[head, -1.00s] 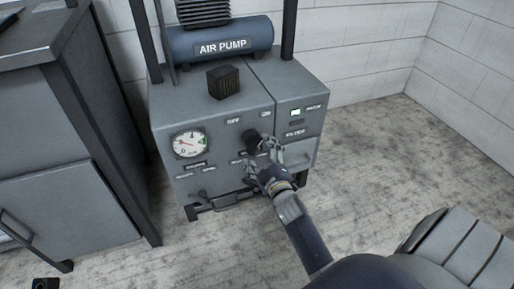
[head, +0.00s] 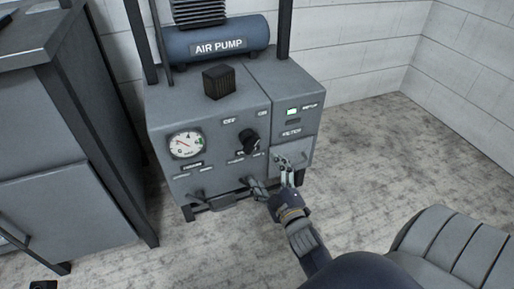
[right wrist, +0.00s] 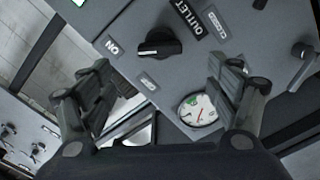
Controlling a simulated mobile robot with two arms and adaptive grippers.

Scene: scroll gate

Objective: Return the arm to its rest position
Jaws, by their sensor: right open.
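My right gripper (head: 272,177) is open and empty in front of the lower front of the air pump cabinet (head: 228,140). A black rotary knob (head: 248,141) sits on the cabinet front, above and left of the gripper and apart from it. In the right wrist view the knob (right wrist: 158,48) shows beyond the open fingers (right wrist: 168,85), next to OUTLET and ON labels. My left gripper is not in view.
A round gauge (head: 186,144) is on the cabinet's left front, with a lever (head: 200,196) below it. The blue AIR PUMP tank (head: 218,44) lies on top, behind a black box (head: 219,82). A grey cabinet (head: 65,150) stands left. The floor (head: 390,150) to the right is free.

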